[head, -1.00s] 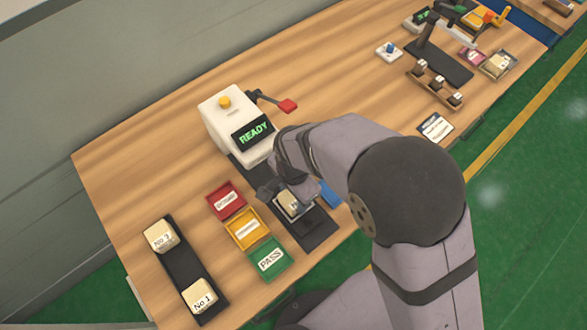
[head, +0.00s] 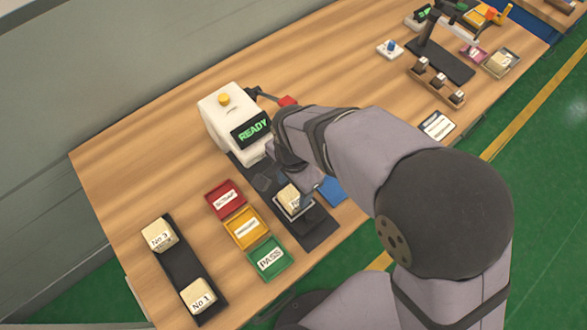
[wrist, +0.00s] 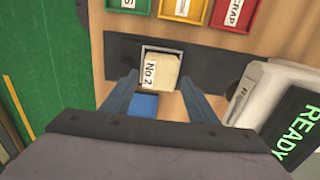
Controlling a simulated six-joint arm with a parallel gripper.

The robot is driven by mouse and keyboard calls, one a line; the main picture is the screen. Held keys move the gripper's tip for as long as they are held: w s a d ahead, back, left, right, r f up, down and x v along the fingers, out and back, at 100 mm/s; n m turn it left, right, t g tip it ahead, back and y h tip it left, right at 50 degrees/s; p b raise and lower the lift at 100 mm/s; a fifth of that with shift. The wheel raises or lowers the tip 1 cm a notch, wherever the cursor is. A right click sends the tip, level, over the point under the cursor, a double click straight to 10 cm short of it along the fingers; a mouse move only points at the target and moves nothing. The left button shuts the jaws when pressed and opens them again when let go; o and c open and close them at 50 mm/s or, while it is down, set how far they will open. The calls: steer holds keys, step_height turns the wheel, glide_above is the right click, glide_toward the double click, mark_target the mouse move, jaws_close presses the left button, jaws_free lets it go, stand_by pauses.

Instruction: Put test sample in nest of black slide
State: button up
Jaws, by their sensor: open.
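The test sample, a cream block marked No 2 (wrist: 160,71), sits in the square metal-rimmed nest (wrist: 144,56) of the black slide (wrist: 206,62). In the head view the block (head: 290,198) also shows in the nest on the slide (head: 318,235), partly hidden by my arm. My gripper (wrist: 160,88) is open in the wrist view, with its fingers apart on either side near the block's lower edge. They appear clear of the block. In the head view my gripper (head: 290,180) is just above and behind the block, partly hidden.
A white tester (head: 220,118) reading READY stands at the slide's far end. Red (head: 226,198), yellow (head: 241,230) and green (head: 270,260) trays lie beside the slide. A black rack (head: 185,265) holds blocks No 3 (head: 157,234) and No 1 (head: 198,296). A blue pad (head: 331,190) lies beside the slide.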

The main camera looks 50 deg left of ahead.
mark_target(294, 195)
step_height(294, 195, up, 8)
steer(key=b, duration=0.1)
steer(key=shift+f, duration=0.25)
steer(key=shift+w, duration=0.1)
steer(key=w+d, duration=1.6)
steer(key=d, duration=0.3)
steer(key=s+d+f, duration=0.1)
steer(key=d, duration=0.9)
steer(key=s+d+f, duration=0.2)
steer(key=d, duration=0.9)
steer(key=shift+d+f, duration=0.25)
steer(key=shift+d, duration=0.05)
steer(key=shift+s, duration=0.1)
